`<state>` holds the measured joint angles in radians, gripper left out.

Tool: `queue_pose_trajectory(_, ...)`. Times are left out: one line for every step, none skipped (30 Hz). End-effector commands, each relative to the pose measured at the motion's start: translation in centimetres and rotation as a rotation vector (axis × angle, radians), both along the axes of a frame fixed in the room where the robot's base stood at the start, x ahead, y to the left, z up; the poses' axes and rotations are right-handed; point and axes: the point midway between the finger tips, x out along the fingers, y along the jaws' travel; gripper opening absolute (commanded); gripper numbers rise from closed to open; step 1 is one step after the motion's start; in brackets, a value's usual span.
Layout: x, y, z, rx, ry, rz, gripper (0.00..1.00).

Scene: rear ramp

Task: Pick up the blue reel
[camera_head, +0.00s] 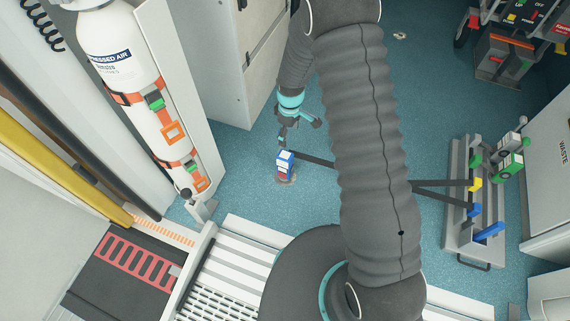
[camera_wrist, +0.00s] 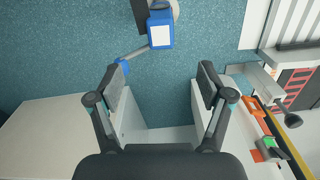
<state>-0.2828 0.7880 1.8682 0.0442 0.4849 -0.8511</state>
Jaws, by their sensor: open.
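The blue reel (camera_head: 285,167) is a small blue block with a white label, standing on the teal floor near a round floor fitting. It also shows in the wrist view (camera_wrist: 160,30), at the top centre, beyond my fingertips. A grey strap runs from its side to a small blue piece (camera_wrist: 122,66). My gripper (camera_head: 283,143) is above the reel in the head view and looks small there. In the wrist view my gripper (camera_wrist: 162,78) has its two fingers wide apart with nothing between them. The reel is apart from the fingers. My arm hides part of the floor right of it.
A rack (camera_head: 462,205) at right holds green, yellow and blue pieces, with a green reel (camera_head: 508,165) beside it. A white air cylinder (camera_head: 125,75) stands at left, and a white cabinet (camera_head: 215,60) behind. Dark straps cross the floor. Floor around the reel is mostly clear.

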Motion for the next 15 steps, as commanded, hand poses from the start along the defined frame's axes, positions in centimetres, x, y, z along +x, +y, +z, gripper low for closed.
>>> queue_pose_trajectory(-0.1, 0.3, -1.3, -0.002, 0.01, 0.019, 0.79)
queue_pose_trajectory(-0.1, 0.4, -1.9, -0.004, 0.014, 0.028, 0.79)
queue_pose_trajectory(-0.2, 0.6, -2.5, -0.004, 0.017, 0.038, 0.79)
queue_pose_trajectory(-0.2, 0.7, -2.9, -0.005, 0.019, 0.045, 0.79)
queue_pose_trajectory(-0.2, 0.7, -3.2, -0.005, 0.021, 0.05, 0.79)
queue_pose_trajectory(-0.2, 0.8, -3.5, -0.006, 0.022, 0.054, 0.79)
queue_pose_trajectory(-0.2, 0.8, -3.8, -0.006, 0.024, 0.057, 0.79)
queue_pose_trajectory(-0.3, 0.8, -4.2, -0.007, 0.025, 0.058, 0.79)
queue_pose_trajectory(-0.3, 0.8, -4.7, -0.007, 0.026, 0.059, 0.79)
queue_pose_trajectory(-0.3, 0.8, -5.2, -0.007, 0.026, 0.059, 0.79)
queue_pose_trajectory(-0.3, 0.8, -5.7, -0.007, 0.026, 0.059, 0.79)
queue_pose_trajectory(-0.4, 0.8, -6.4, -0.007, 0.026, 0.058, 0.79)
queue_pose_trajectory(-0.4, 0.8, -7.0, -0.008, 0.027, 0.058, 0.79)
queue_pose_trajectory(-0.4, 0.8, -7.6, -0.007, 0.028, 0.058, 0.79)
queue_pose_trajectory(-0.4, 0.8, -8.3, -0.007, 0.026, 0.058, 0.79)
